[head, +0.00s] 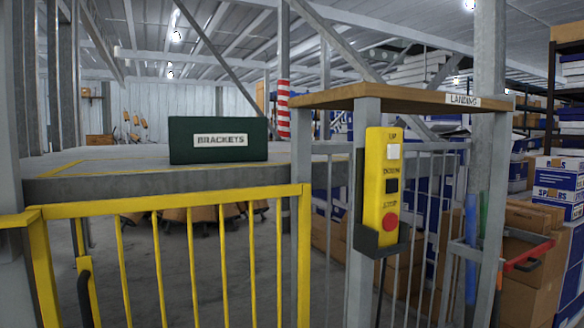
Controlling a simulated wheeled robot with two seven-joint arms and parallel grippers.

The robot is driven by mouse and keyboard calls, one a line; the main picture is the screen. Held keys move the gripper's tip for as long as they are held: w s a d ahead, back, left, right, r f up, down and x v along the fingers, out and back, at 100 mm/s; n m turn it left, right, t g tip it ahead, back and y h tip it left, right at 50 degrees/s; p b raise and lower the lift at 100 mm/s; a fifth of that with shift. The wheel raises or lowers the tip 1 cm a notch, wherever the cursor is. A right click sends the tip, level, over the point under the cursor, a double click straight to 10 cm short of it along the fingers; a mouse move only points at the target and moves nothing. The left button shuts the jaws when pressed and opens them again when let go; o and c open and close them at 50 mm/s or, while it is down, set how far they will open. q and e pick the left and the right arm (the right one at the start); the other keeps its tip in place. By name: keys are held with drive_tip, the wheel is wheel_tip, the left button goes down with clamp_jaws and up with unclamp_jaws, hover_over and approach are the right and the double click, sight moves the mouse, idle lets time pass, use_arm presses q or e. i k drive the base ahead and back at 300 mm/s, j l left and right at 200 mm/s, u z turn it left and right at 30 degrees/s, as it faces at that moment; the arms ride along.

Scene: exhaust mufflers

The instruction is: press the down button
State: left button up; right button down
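A yellow control box (381,190) hangs upright in a dark holder (369,240) on a grey post, right of centre in the head view. It has a pale button (393,151) at the top under a small label that seems to read UP. The black down button (392,186) is in the middle under a blurred label. A round red button (390,222) is at the bottom under a label that seems to read STOP. Nothing covers the buttons. Neither of my grippers is in view.
A yellow railing gate (175,203) crosses the left foreground. Behind it, a dark green BRACKETS box (219,140) sits on a raised platform (110,183). A wooden shelf (385,96) juts out above the control box. Stacked boxes (558,185) stand at the right.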

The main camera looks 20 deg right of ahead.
sight(392, 184)
drive_tip(key=z, duration=1.35)
